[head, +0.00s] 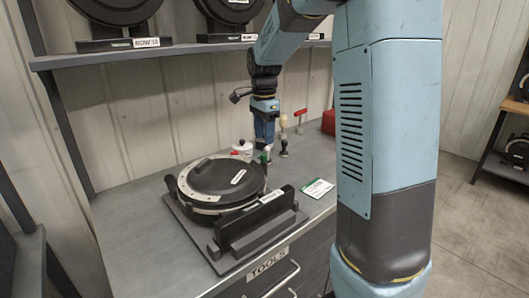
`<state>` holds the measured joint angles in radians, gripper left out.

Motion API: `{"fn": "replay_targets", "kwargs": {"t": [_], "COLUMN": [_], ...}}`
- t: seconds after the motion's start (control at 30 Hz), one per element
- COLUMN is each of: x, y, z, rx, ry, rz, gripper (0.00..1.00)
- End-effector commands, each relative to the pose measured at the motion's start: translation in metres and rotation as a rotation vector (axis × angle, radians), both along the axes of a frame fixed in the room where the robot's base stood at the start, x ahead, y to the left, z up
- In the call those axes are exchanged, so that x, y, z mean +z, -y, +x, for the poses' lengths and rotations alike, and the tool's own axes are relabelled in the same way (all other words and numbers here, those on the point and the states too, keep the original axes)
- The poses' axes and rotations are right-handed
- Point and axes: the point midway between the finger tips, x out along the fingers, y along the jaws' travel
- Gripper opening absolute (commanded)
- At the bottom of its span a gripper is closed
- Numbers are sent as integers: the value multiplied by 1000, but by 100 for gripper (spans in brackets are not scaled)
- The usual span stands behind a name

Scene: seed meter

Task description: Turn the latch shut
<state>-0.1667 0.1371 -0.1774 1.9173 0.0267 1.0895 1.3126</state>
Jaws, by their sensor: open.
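The seed meter (222,177) is a round black unit with a pale ring, lying flat on a grey base plate (197,228) on the workbench. Its dark lid is down, and a white label is on it. A small green-topped piece (265,155) stands by the meter's right rim; I cannot tell whether it is the latch or how it is turned. My gripper (265,142) is open and points down, just above and behind that rim. Its fingertips are small here, and I cannot tell whether they touch anything.
A black upright holder (255,222) stands in front of the meter. A white card (317,188) lies to the right. Small tools, one with a red handle (300,113), stand behind. A shelf (150,55) with more black discs is above. The bench's left front is clear.

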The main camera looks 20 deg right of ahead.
Motion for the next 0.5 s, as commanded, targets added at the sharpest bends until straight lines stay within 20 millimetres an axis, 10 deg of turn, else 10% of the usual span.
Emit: {"fn": "replay_targets", "kwargs": {"t": [0.5], "x": [-65], "y": [-1], "z": [0], "rx": [0], "ry": [-1], "rz": [1], "gripper": [50]}}
